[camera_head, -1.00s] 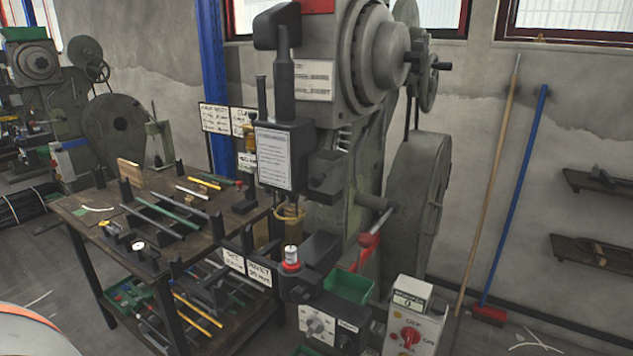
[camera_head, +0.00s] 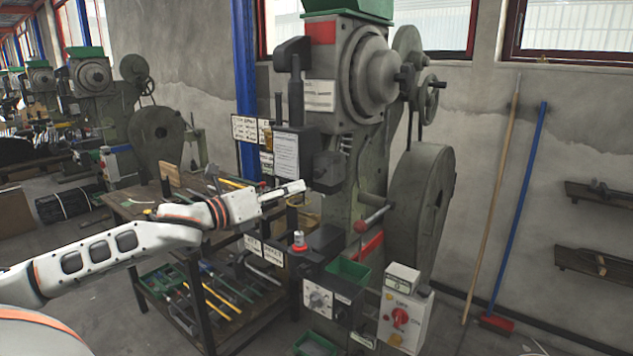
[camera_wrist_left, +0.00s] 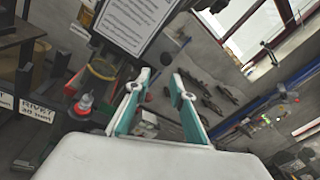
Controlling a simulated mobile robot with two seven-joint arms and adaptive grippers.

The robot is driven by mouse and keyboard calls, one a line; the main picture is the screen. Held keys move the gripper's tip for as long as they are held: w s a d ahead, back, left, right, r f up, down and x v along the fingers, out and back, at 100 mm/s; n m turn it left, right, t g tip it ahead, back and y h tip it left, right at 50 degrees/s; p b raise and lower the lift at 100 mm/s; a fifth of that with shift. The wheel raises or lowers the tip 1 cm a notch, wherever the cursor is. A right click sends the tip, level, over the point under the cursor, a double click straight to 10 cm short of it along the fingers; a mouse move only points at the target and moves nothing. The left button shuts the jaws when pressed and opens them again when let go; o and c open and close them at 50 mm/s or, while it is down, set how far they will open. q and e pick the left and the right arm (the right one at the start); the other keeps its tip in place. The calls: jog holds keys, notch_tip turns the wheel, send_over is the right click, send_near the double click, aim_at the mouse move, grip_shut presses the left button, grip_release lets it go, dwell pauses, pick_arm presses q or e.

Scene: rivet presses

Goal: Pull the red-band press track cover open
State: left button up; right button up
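The press (camera_head: 375,80) with a red band (camera_head: 321,33) near its top stands in the middle of the head view. On its front is a dark housing with a white printed sheet (camera_head: 286,155), which also shows in the left wrist view (camera_wrist_left: 133,20). I cannot tell for certain which part is the track cover. My left gripper (camera_head: 301,187) is in front of the press, just below that sheet. In the left wrist view its two fingers (camera_wrist_left: 160,88) are spread apart with nothing between them. My right gripper is in neither view.
A workbench (camera_head: 135,207) with tools is left of the press. A broom (camera_head: 520,210) leans on the wall at right.

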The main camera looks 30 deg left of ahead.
aim_at(316, 175)
pick_arm(q)
jog(key=shift+m, duration=0.4)
jog(key=shift+w+d+r+p, duration=0.25)
jog(key=shift+w+r, duration=0.1)
jog(key=shift+w, duration=0.5)
jog(key=shift+w+d+r+p, duration=0.1)
jog(key=shift+w+d+r, duration=0.15)
jog(key=shift+w, duration=0.55)
jog(key=shift+w+d+r+p, duration=0.2)
jog(key=shift+w+r, duration=0.2)
jog(key=shift+w, duration=0.45)
jog(key=shift+x, duration=1.3)
jog(key=shift+f, duration=0.2)
grip_shut()
